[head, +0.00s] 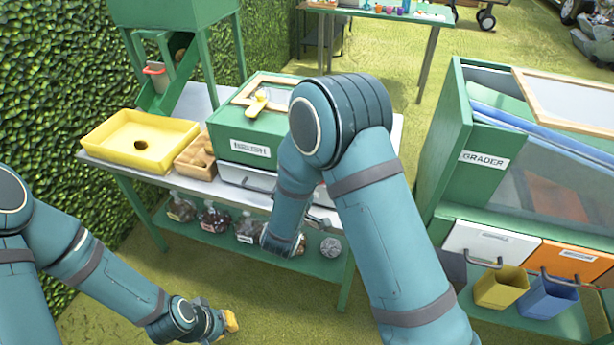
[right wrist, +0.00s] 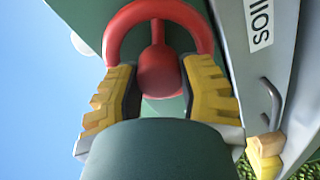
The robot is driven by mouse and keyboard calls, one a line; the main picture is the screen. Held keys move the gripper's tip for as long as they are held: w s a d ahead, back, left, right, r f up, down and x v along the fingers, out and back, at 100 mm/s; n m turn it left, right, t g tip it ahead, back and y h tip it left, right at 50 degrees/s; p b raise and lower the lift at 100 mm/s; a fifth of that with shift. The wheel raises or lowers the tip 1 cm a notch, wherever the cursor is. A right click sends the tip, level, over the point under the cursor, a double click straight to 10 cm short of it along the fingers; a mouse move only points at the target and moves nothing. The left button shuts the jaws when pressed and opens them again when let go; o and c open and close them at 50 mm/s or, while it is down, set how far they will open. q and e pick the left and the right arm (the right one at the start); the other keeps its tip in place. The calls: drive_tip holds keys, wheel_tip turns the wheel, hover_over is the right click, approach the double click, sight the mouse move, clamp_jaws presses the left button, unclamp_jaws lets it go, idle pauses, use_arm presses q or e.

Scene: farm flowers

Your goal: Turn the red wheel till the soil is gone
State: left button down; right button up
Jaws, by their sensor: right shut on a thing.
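The red wheel (right wrist: 158,72) shows in the right wrist view, on the side of a green box, with a red ring and a thick red hub. My right gripper (right wrist: 160,88) has its yellow fingers on either side of the hub, at the ring's ends, shut on the wheel. In the head view my right arm hides the wheel and right gripper. The green box (head: 232,137) stands on the bench with a wooden frame on top. No soil can be made out. My left gripper (head: 230,321) hangs low at the bottom, away from the bench; its jaw opening is unclear.
A yellow tray (head: 112,128) and a wooden tray (head: 195,160) stand left of the box. A drawer (head: 232,176) lies below it. Several jars stand on the lower shelf. A green grader cabinet (head: 440,150) stands right, with yellow (head: 500,290) and blue (head: 545,300) bins.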

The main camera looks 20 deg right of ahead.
drive_tip(key=shift+w+r, duration=0.1)
drive_tip(key=shift+r, duration=0.1)
drive_tip(key=o, duration=1.2)
drive_tip(key=shift+f, duration=0.1)
drive_tip(key=shift+s+a, duration=0.15)
drive_tip(key=shift+s, duration=0.1)
drive_tip(key=v, duration=1.1)
drive_tip(key=shift+s+a, duration=0.2)
drive_tip(key=shift+s, duration=0.05)
